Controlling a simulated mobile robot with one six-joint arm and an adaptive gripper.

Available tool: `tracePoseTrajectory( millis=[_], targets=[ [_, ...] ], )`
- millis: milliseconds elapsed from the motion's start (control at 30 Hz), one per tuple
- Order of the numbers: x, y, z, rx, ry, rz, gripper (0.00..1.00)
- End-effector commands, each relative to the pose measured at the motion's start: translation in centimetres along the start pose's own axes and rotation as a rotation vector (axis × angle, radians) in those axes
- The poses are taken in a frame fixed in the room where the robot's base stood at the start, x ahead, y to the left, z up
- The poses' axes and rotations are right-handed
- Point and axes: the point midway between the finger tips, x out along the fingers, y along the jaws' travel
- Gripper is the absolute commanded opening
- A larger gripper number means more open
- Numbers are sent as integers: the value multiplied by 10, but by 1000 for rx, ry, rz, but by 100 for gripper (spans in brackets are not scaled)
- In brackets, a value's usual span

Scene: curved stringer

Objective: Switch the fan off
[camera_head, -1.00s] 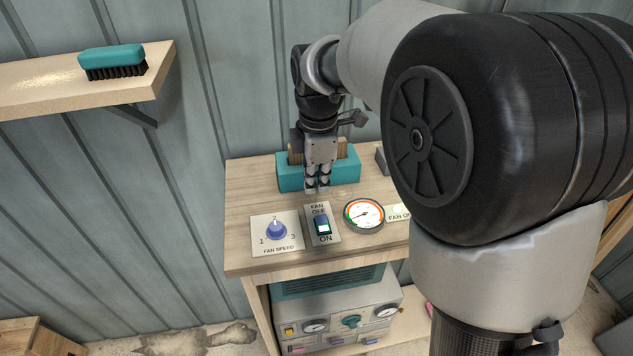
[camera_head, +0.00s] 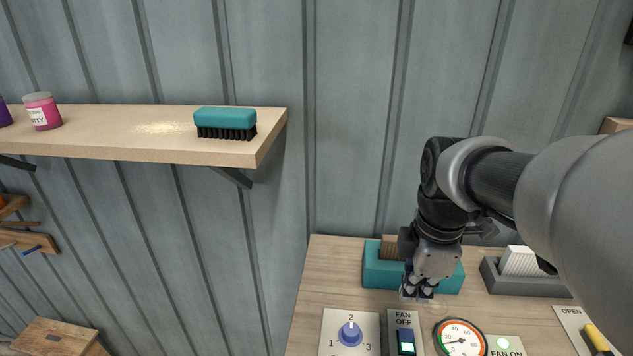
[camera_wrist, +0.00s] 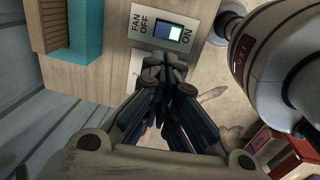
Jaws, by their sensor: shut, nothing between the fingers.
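The fan switch (camera_head: 405,341) is a blue rocker on a grey plate marked FAN OFF at the far end. In the wrist view the rocker (camera_wrist: 168,32) shows a lit pale green part on the side marked ON. My gripper (camera_head: 418,296) points down, shut and empty, behind the switch plate and in front of a teal holder. In the wrist view its fingertips (camera_wrist: 164,66) appear beside the switch plate, over the neighbouring panel's edge. I see no contact with the rocker.
The fan speed knob (camera_head: 350,333) is left of the switch, and a round gauge (camera_head: 460,341) is right. The teal holder (camera_head: 380,272) and a grey holder (camera_head: 525,285) stand behind. A wall shelf (camera_head: 130,146) holds a teal brush (camera_head: 225,122).

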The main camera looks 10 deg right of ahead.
Motion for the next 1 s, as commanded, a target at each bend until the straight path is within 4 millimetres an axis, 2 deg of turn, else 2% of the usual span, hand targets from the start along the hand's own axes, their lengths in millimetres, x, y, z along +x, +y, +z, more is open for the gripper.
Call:
tracePoseTrajectory(
  millis=[167, 267, 700, 833, 1000],
  targets=[
    [10, 0, 0, -1, 0, -2, 0],
    [25, -1, 0, -1, 0, -5, 0],
    [114, -1, 0, -1, 0, -5, 0],
    [130, 0, 0, 0, 0, -4, 0],
    [139, 0, 0, -1, 0, -1, 0]
  ],
)
